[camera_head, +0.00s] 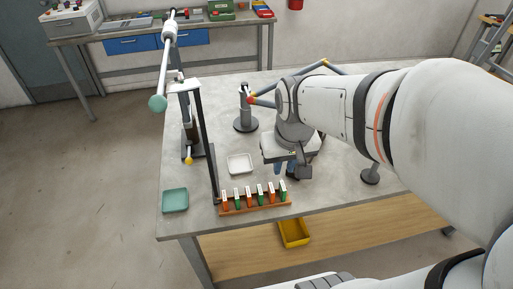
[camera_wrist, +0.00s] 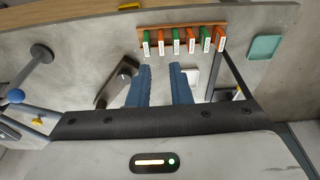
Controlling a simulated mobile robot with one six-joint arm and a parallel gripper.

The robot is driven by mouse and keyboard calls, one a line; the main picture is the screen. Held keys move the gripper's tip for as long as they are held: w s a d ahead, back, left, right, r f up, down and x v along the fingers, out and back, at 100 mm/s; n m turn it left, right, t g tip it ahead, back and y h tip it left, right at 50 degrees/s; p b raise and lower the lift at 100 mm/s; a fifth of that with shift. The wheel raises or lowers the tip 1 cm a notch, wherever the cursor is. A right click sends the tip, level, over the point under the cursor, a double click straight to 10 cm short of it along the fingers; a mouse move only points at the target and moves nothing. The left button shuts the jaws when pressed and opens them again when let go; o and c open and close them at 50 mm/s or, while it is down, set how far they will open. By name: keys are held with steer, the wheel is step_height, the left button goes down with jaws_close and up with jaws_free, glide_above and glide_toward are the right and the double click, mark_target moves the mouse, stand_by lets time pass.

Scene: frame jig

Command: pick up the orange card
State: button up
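Several orange and green cards stand upright in a row, alternating, in a wooden rack (camera_head: 256,208) near the table's front edge. An orange card (camera_head: 225,200) is at the left end in the head view, with other orange cards (camera_head: 249,197) (camera_head: 271,194) between green ones. In the wrist view the orange cards (camera_wrist: 191,41) show beyond my fingertips, with one at the right end (camera_wrist: 220,39). My gripper (camera_wrist: 158,67) is open, with nothing between its blue fingers. In the head view my gripper (camera_head: 285,169) is behind the right part of the rack, its fingers partly hidden.
A dark upright post (camera_head: 206,145) rises beside the rack's left end. A white dish (camera_head: 240,164) lies behind the rack, and a teal tray (camera_head: 175,200) sits at the table's left corner. A grey stand (camera_head: 245,122) is farther back. A yellow bin (camera_head: 294,232) is below the front edge.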

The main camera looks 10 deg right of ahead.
steer(key=g+b, duration=0.2)
steer(key=b, duration=0.2)
glide_above(272, 187)
step_height(272, 187, down, 15)
steer(key=shift+w+a+f, duration=0.1)
steer(key=shift+w+a, duration=0.05)
steer(key=f, duration=0.8)
steer(key=shift+s, duration=0.2)
steer(key=shift+c, duration=0.4)
jaws_close()
